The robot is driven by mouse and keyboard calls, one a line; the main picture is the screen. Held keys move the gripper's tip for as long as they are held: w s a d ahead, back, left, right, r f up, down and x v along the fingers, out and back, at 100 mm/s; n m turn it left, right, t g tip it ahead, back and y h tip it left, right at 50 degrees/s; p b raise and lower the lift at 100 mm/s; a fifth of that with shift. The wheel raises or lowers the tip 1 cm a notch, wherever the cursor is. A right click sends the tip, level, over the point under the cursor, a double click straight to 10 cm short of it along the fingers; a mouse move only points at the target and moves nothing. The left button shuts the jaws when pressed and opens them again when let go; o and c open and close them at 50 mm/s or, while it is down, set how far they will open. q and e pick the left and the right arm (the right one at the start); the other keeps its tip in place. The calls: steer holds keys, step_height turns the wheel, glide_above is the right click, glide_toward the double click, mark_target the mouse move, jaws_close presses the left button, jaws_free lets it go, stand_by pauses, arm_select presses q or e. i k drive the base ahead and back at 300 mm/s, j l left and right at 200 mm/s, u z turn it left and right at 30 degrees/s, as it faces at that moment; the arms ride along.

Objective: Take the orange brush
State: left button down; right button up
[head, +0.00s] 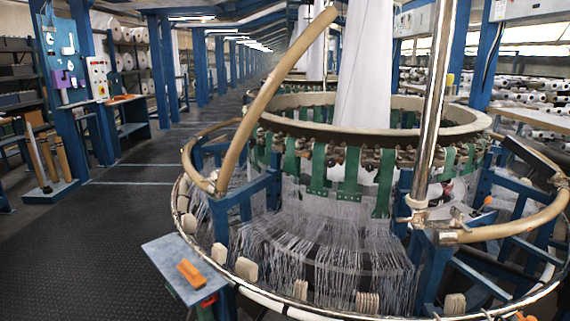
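An orange block-shaped object (190,273), which looks like the orange brush, lies on a small grey-blue table (165,256) at the lower left of the loom. It lies at a slant near the table's right side, with nothing on top of it. Its bristles cannot be made out. Another small orange item (124,97) lies on the blue workbench at the far left, too small to identify. Neither of my grippers shows in the head view.
The circular loom (350,195), with a ring rail, white threads and green straps, fills the middle and right. A curved tan pipe (268,92) and a shiny vertical pole (433,110) rise from it. The dark floor (90,255) left of the table is clear.

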mark_target(190, 273)
steer(key=i+j+z, duration=0.2)
steer(key=j, duration=0.15)
steer(key=i+j+z, duration=0.2)
steer(key=j, duration=0.15)
steer(key=i+j+z, duration=0.15)
steer(key=j, duration=0.25)
steer(key=j+z, duration=0.2)
steer(key=j, duration=0.15)
